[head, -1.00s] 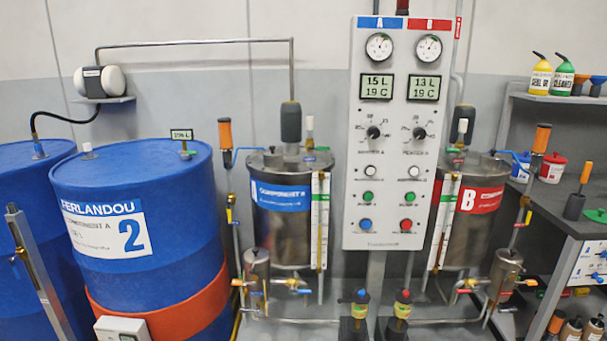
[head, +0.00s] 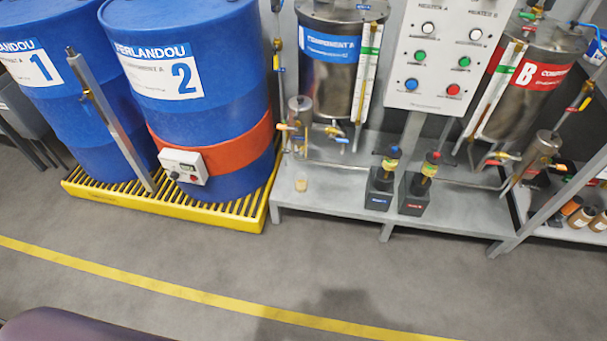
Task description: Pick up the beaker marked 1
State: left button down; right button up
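I cannot make out a beaker marked 1 in the head view. A small pale yellow cup-like thing (head: 301,185) stands on the low grey platform (head: 335,185), below the component A tank. It is too small to tell whether it is a beaker or carries a mark. A large "1" shows on the label of the far left blue drum (head: 75,115), which is not a beaker. Neither of my grippers is in view.
Blue drum 2 (head: 235,110) stands with drum 1 on a yellow grated pallet (head: 250,217). Two dark pump blocks (head: 378,188) (head: 415,194) stand on the platform. Small bottles (head: 582,217) sit on a shelf at the right. Grey floor (head: 200,262) with a yellow line is clear in front.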

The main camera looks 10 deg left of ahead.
aim_at(301, 178)
jog(key=i+j+u, duration=0.1)
jog(key=j, duration=0.25)
jog(key=i+j, duration=0.15)
jog(key=j, duration=0.25)
jog(key=i+j+u, duration=0.15)
jog(key=j, duration=0.2)
jog(key=i+j, duration=0.15)
jog(key=j, duration=0.2)
jog(key=i+j+u, duration=0.15)
jog(key=j, duration=0.2)
